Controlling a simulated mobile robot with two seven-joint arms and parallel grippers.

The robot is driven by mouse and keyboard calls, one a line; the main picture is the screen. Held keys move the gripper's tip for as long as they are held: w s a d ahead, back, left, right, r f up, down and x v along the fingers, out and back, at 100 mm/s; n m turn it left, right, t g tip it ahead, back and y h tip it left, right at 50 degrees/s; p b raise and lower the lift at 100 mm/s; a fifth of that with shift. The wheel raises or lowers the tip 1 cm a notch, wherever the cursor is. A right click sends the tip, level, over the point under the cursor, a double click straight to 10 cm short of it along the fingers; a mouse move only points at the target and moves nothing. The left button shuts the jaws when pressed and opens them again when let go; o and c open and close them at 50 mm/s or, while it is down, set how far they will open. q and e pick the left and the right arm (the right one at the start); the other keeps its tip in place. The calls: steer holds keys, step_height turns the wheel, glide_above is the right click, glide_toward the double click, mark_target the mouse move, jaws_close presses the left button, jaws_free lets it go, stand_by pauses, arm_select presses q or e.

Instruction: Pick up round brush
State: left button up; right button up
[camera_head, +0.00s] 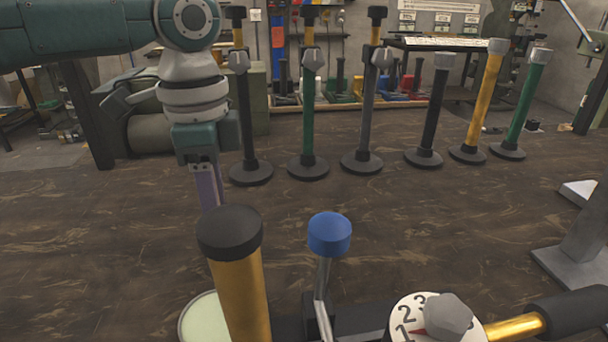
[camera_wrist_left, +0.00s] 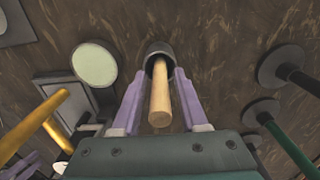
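A round brush (camera_wrist_left: 160,96) shows in the left wrist view as a pale wooden handle rising from a dark round base or cup (camera_wrist_left: 158,50). My left gripper (camera_wrist_left: 161,78) is open, pointing down, with one purple finger on each side of the handle and gaps beside it. I cannot tell whether the tips touch the dark part. In the head view my left gripper (camera_head: 207,186) hangs behind a yellow post with a black cap (camera_head: 230,232), which hides its tips and the brush. Part of what looks like my right gripper (camera_wrist_left: 18,166) shows at the wrist view's lower left.
A blue-knobbed lever (camera_head: 329,234), a numbered dial (camera_head: 410,317) and a pale round disc (camera_head: 202,318) are near the front. Several posts on round bases, such as a green one (camera_head: 308,120), stand in a row behind. A grey stand (camera_head: 580,250) is at right. Open brown surface lies between.

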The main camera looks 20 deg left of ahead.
arm_select(q)
jaws_close()
steer(key=shift+r, duration=0.1)
stand_by(0.4)
step_height(320, 180, up, 20)
steer(key=p, duration=0.3)
